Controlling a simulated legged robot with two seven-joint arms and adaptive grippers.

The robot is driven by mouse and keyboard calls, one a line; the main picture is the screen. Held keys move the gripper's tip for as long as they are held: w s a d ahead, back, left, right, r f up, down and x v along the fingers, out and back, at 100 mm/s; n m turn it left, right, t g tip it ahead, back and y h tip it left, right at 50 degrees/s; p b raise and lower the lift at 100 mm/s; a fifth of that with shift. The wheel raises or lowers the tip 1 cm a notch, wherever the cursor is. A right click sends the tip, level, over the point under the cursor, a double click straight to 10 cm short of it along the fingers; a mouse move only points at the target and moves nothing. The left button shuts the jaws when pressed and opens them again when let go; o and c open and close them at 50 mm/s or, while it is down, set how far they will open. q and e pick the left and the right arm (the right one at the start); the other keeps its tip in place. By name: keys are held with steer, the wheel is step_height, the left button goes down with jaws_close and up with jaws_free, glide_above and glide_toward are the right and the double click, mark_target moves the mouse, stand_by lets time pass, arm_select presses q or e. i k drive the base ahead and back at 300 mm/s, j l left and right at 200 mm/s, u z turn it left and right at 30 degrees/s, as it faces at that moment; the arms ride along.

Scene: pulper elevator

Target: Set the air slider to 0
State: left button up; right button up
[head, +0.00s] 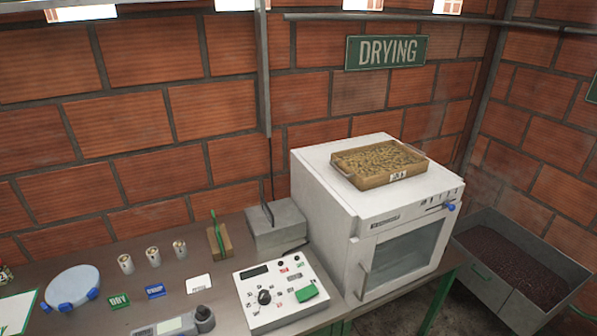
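The white drying oven (325,215) stands on the right part of the bench. On its front, at the upper right, is a short dark slot with a blue slider knob (451,207), which I take to be the air slider. The knob sits at or near the right end of the slot. Small marks above the slot are too small to read. The oven door (405,255) with its window looks closed. Neither of my grippers is in view.
A wooden tray of beans (380,163) sits on the oven. A control panel (280,290) with a black knob and a green part is left of it. A metal bin (490,285) of dark beans stands right. Small cups and cards lie left.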

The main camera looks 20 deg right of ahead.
mark_target(451, 207)
steer(key=z, duration=1.8)
